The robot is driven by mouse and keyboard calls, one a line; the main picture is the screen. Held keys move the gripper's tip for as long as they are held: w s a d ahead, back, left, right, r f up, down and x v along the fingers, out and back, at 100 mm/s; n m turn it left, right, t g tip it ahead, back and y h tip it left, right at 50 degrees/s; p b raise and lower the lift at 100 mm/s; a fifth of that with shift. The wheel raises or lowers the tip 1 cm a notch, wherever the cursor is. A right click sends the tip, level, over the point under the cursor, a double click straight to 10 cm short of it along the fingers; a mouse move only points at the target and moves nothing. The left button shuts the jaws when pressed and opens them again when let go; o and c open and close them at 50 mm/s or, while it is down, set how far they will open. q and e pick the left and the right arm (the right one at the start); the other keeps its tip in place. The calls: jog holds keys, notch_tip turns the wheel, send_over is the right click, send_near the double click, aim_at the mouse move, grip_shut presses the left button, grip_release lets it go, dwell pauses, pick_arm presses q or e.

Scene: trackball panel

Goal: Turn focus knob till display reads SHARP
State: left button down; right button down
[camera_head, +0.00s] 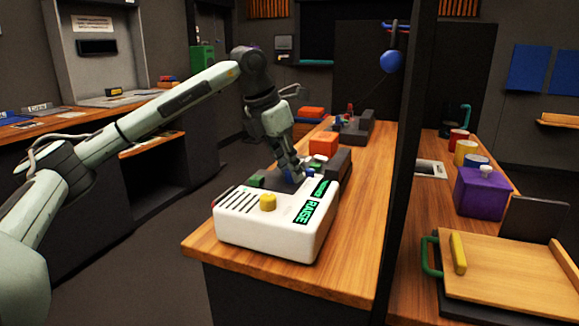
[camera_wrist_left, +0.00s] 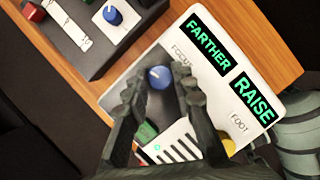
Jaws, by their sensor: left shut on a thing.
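The white panel box (camera_head: 272,236) sits on the near end of the wooden counter. Its blue focus knob (camera_wrist_left: 160,77) stands beside the printed FOCUS label. The focus display (camera_wrist_left: 208,43) reads FARTHER in green on black. A second display (camera_wrist_left: 252,97) reads RAISE; it also shows in the head view (camera_head: 316,202). My left gripper (camera_wrist_left: 160,88) reaches down to the panel's far side, its fingers on either side of the blue knob and shut on it. In the head view the left gripper (camera_head: 296,174) partly hides the knob. My right gripper is in neither view.
A yellow knob (camera_head: 267,202) is on the panel's near part, by the FOOT label. A green piece (camera_wrist_left: 146,134) and black slots lie close to my fingers. A dark box with another blue knob (camera_wrist_left: 113,15) stands just beyond. A dark post rises right of the counter.

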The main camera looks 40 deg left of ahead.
pick_arm(q)
jog(key=m+h+p, duration=0.1)
jog(key=m+p, duration=0.1)
jog(key=m, duration=0.1)
jog(key=shift+a+r, duration=0.1)
jog(key=shift+r, duration=0.05)
jog(key=m+g+h+p, duration=0.1)
jog(key=m, duration=0.2)
jog(key=shift+w, duration=0.15)
jog(key=shift+m+g, duration=0.3)
jog(key=shift+m, duration=0.5)
jog(key=shift+m+h, duration=0.3)
jog(key=shift+m, duration=0.3)
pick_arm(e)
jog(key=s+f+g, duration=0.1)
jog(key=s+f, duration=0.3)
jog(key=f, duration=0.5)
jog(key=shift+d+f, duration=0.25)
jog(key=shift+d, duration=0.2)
pick_arm(q)
jog(key=shift+m+g, duration=0.3)
jog(key=c, duration=1.3)
grip_release()
jog(key=shift+o, duration=0.2)
jog(key=shift+a, duration=0.1)
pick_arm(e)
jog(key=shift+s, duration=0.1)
